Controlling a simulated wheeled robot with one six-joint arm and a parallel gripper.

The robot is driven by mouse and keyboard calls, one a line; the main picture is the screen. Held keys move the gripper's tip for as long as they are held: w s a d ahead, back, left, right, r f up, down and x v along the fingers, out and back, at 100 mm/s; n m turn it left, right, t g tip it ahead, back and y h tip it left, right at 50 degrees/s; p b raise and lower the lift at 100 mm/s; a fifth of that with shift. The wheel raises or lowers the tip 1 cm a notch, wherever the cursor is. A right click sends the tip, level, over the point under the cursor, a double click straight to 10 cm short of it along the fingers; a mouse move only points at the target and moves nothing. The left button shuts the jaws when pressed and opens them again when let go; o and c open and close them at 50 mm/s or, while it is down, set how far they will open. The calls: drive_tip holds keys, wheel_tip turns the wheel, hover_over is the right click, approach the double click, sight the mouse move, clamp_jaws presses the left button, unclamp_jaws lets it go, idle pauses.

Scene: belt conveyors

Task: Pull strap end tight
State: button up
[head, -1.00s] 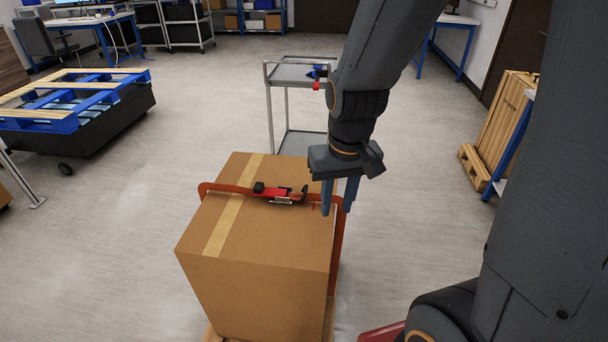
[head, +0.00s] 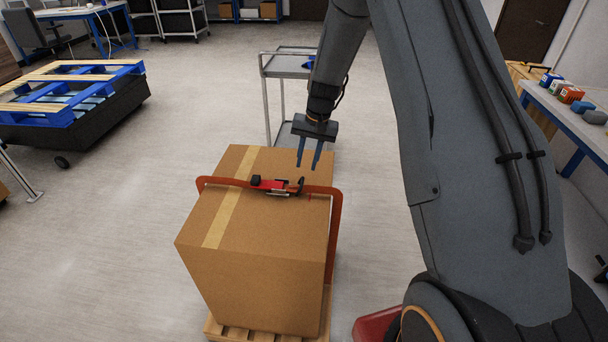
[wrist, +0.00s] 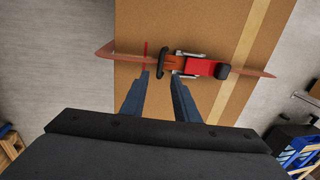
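A cardboard box (head: 255,250) with a tape strip stands on a wooden pallet (head: 245,332). An orange-red strap (head: 335,235) runs across its top and down its right side. A red and black ratchet buckle (head: 272,186) sits on the strap on top of the box. It also shows in the wrist view (wrist: 200,67). A short red strap end (wrist: 146,50) shows beside the buckle in the wrist view. My gripper (head: 308,166) is above the box's far right part, near the buckle. In the wrist view its fingers (wrist: 158,75) are apart with nothing between them.
A grey cart (head: 288,68) stands behind the box. A blue pallet (head: 70,95) on a dark base is at the left. A table (head: 575,110) with small coloured items is at the right. The floor left of the box is clear.

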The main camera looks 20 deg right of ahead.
sight(302, 181)
drive_tip(key=shift+w+a+f+p, duration=0.15)
drive_tip(key=shift+f+p, duration=0.15)
drive_tip(key=shift+f, duration=0.75)
drive_tip(key=shift+a+f+p, duration=0.2)
drive_tip(key=shift+f+p, duration=0.1)
drive_tip(key=shift+f, duration=0.75)
drive_tip(key=shift+w+a+f+p, duration=0.15)
drive_tip(key=shift+f+p, duration=0.15)
drive_tip(key=shift+f, duration=0.75)
drive_tip(key=shift+s, duration=0.1)
clamp_jaws()
